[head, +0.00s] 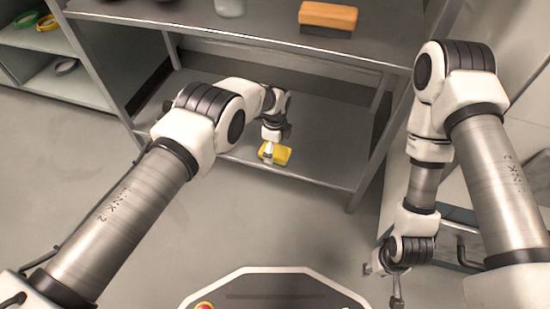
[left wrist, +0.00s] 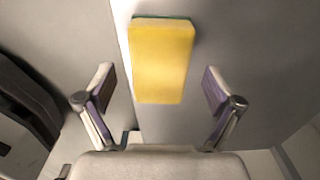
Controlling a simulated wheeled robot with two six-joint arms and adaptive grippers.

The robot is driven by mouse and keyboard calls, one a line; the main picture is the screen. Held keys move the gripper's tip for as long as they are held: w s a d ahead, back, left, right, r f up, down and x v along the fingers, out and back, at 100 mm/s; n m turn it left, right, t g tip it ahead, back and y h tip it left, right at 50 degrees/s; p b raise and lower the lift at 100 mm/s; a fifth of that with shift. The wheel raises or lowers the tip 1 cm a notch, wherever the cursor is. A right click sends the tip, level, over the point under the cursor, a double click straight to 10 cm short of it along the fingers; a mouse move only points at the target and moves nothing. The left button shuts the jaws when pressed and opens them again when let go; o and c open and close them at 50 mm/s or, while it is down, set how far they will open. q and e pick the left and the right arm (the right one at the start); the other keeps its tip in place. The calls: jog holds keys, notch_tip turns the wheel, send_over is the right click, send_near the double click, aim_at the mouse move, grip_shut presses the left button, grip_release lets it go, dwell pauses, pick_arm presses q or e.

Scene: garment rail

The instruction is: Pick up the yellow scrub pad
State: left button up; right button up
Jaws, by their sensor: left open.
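The yellow scrub pad (head: 280,154) lies on the lower shelf (head: 325,140) of the grey rack, near its front edge. In the left wrist view the pad (left wrist: 162,62) is a yellow block with a thin green layer along its far edge. My left gripper (head: 268,151) is over the pad and hides part of it in the head view. In the left wrist view my left gripper (left wrist: 158,88) is open, with a finger on each side of the pad and a gap at both sides. My right gripper (head: 396,285) hangs low at the right, away from the pad; its fingers are too small to read.
The upper shelf (head: 240,30) overhangs the lower one. An orange-topped brush (head: 328,17) and a glass jar (head: 230,6) stand on it. A rack post (head: 372,145) rises right of the pad. The lower shelf around the pad is mostly bare.

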pick_arm(q)
notch_tip(320, 180, down, 2)
jog(key=shift+f+b, duration=0.2)
jog(key=shift+b, duration=0.1)
jog(key=shift+r, duration=0.15)
jog(key=shift+c, duration=1)
jog(key=c, duration=0.9)
pick_arm(e)
jog(key=shift+f, duration=0.75)
pick_arm(q)
jog(key=shift+c, duration=0.2)
jog(key=shift+r, duration=0.1)
